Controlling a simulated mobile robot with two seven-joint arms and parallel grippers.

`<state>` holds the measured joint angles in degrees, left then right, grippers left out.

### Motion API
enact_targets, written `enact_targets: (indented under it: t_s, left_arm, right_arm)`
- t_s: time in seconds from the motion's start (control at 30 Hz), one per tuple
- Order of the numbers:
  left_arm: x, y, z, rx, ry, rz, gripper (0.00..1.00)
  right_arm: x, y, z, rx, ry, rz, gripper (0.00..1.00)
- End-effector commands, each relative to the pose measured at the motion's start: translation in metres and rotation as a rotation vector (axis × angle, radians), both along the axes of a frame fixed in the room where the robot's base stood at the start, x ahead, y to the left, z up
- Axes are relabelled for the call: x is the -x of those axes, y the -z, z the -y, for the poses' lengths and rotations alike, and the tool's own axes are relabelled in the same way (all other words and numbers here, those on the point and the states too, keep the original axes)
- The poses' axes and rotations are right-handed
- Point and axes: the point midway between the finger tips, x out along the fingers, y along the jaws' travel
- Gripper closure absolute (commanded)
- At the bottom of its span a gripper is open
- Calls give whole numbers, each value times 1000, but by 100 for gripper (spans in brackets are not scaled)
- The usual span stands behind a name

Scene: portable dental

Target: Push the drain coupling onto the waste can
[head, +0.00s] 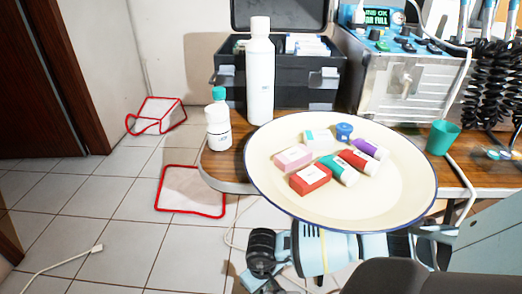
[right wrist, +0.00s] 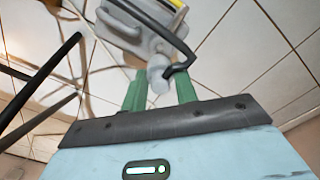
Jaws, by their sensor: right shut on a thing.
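In the right wrist view my right gripper (right wrist: 159,88) has two green fingers, one on each side of a pale grey, rounded piece, which looks like the drain coupling (right wrist: 158,72). The gripper is shut on it. A black elbow or hose end shows at the piece's right side. Directly beyond it is a grey box-like body with a dark strap or hose across it and a yellow patch, probably the waste can (right wrist: 125,28). I cannot tell whether the two are touching or seated. In the head view the coupling and can are not recognisable, and my left gripper is not in view.
A cream plate (head: 410,205) with small boxes and tubes overhangs the table's front edge, above my arm. White bottles (head: 260,80), a black case (head: 320,85) and a blue-topped unit (head: 410,85) stand behind. A red-edged floor mat (head: 190,190) lies left. Dark bars (right wrist: 38,88) flank the right gripper's left.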

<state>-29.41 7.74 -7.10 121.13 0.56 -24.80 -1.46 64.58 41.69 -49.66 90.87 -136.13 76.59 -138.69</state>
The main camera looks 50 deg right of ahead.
Motion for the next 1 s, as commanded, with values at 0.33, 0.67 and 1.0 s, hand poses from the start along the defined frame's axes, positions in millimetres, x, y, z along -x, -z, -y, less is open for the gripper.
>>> enact_targets:
  t_s: [0.33, 0.67, 1.0]
  left_arm:
    - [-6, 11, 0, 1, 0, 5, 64]
    - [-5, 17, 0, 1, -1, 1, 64]
    - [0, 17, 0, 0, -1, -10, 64]
  right_arm:
    - [0, 19, 0, 0, 0, 0, 93]
    - [0, 26, 0, 0, 0, 1, 93]
    - [0, 26, 0, 0, 0, 1, 93]
